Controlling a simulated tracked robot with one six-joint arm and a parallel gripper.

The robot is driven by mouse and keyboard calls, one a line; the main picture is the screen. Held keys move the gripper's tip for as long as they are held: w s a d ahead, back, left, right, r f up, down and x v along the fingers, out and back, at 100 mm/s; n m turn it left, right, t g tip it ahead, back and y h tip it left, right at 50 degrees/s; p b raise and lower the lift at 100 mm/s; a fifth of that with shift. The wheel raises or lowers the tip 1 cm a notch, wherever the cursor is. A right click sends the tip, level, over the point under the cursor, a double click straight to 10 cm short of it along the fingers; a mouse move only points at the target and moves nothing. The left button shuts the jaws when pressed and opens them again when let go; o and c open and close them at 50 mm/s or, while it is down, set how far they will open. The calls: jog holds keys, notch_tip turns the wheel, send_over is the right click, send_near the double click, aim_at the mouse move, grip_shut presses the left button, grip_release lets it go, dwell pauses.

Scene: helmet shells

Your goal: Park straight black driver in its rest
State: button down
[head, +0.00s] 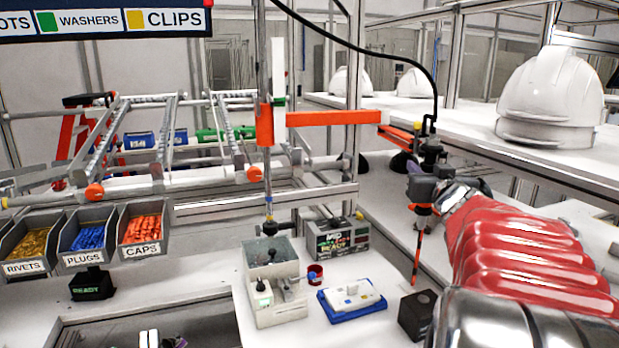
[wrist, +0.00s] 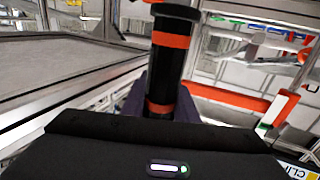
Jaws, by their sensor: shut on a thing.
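The straight black driver (head: 419,238) hangs nearly upright from my gripper (head: 424,193) in the head view, its tip pointing down. Its black body with orange bands also fills the middle of the wrist view (wrist: 171,65). My gripper is shut on the driver's upper part. A dark block (head: 417,312) stands on the white bench below and close to the driver's tip; it may be the rest, but I cannot see a hole in it. The tip looks above the block and apart from it.
A blue tray with a white part (head: 352,298), a red cup (head: 315,274) and a grey fixture (head: 273,280) stand left of the block. An orange beam (head: 330,118) with a hanging cable crosses behind. White helmets (head: 550,97) sit on the right bench.

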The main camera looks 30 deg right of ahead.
jog(key=d, duration=0.1)
jog(key=w+d, duration=0.1)
jog(key=d, duration=0.1)
jog(key=shift+w+d, duration=0.2)
jog(key=shift+w, duration=0.15)
jog(key=c, duration=0.6)
grip_release()
jog(key=shift+o, duration=0.2)
jog(key=shift+s+a, duration=0.1)
jog(key=v, duration=1)
jog(key=shift+s+a, duration=0.25)
jog(key=shift+s, duration=0.1)
dwell(0.6)
